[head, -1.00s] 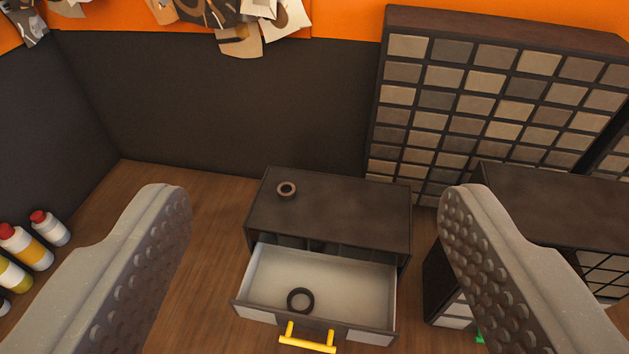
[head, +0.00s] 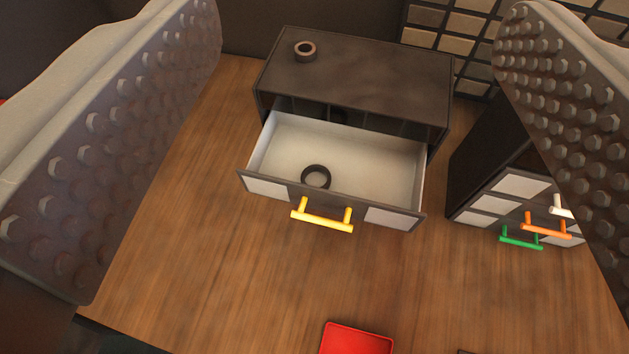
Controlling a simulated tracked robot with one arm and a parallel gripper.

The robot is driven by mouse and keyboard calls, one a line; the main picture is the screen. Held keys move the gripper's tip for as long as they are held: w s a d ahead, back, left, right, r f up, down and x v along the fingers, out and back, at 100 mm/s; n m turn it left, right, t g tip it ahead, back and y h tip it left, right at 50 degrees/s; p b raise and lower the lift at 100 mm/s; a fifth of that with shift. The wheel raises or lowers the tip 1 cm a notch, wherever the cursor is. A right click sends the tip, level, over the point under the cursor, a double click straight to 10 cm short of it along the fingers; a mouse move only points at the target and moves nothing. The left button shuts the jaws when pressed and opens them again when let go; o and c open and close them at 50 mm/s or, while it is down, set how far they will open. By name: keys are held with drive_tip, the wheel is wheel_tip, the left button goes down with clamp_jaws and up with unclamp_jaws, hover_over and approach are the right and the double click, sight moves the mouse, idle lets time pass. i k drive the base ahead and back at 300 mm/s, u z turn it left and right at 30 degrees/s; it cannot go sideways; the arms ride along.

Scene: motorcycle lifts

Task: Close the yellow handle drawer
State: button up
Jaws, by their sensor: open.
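The drawer (head: 395,168) with the yellow handle (head: 322,217) is pulled well out of its dark cabinet (head: 365,75). It has a white inside and a dark front with pale panels, and a dark ring (head: 316,177) lies in it near the front. My gripper (head: 365,50) is open and empty, with one studded finger at the left of the picture and one at the right. The drawer and handle show in the gap between the fingers. No contact with the drawer shows.
A brown ring (head: 305,50) lies on the cabinet top. A second cabinet (head: 490,190) with green (head: 521,241), orange (head: 546,227) and white handles stands at the right, partly behind my finger. A red tray (head: 357,340) is at the bottom edge. The wooden surface (head: 230,270) before the drawer is clear.

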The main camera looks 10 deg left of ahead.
sight(377, 178)
drive_tip(key=u, duration=0.05)
drive_tip(key=k, duration=1.55)
drive_tip(key=z, duration=0.4)
drive_tip(key=i, duration=1)
drive_tip(key=u, duration=0.05)
